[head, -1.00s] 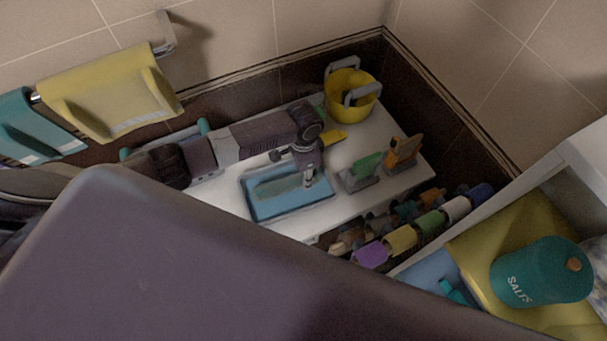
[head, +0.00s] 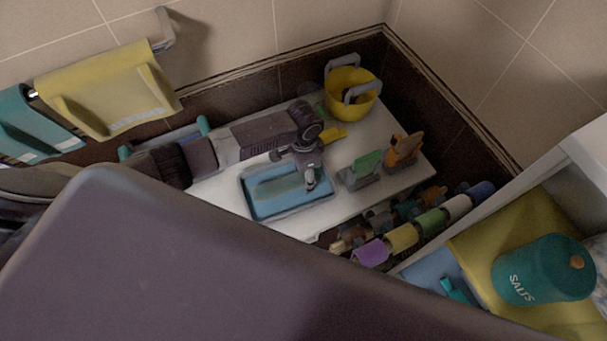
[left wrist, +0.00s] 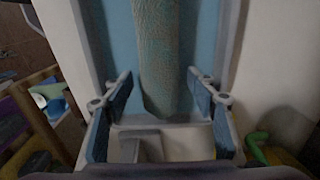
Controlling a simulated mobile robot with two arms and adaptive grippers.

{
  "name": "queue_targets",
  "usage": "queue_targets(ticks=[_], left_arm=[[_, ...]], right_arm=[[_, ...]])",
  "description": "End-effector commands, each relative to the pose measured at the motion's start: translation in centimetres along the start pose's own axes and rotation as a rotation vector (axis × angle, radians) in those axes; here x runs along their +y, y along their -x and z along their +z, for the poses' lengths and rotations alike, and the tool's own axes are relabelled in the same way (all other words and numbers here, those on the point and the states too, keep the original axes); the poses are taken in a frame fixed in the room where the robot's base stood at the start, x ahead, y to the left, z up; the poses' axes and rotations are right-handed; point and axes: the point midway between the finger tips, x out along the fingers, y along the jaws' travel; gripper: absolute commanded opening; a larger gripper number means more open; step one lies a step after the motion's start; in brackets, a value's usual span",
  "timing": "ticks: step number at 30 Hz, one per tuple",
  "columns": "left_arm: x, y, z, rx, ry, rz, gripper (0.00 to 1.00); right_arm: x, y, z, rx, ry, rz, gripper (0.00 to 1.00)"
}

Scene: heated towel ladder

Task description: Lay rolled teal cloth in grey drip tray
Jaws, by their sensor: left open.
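The rolled teal cloth (head: 277,188) lies lengthwise in the shallow tray (head: 262,217), which looks blue with a darker rim in the head view. My left gripper (head: 309,179) is at the right end of the tray, pointing down, open. In the left wrist view the cloth (left wrist: 162,50) runs along the tray (left wrist: 112,35), and its near end shows between the spread fingers of my left gripper (left wrist: 159,76). The fingers look apart from the cloth. My right gripper is not in view.
A yellow bucket (head: 350,92) stands behind the tray. A green brush-like item (head: 366,168) and an orange one (head: 403,152) stand to its right. Several coloured rolls (head: 401,238) line the front. Yellow (head: 105,90) and teal towels (head: 32,125) hang at left.

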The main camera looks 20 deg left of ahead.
Motion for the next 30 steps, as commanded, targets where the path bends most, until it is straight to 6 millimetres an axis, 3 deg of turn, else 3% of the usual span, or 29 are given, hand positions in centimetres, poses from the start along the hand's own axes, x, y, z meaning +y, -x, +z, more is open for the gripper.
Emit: queue_targets(ticks=[20,30], left_arm=[[0.0,6.0,0.0,0.0,0.0,0.0,0.52],[0.0,8.1,0.0,0.0,0.0,0.0,0.52]], right_arm=[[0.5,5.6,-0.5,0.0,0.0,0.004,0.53],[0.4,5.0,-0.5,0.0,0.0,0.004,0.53]])
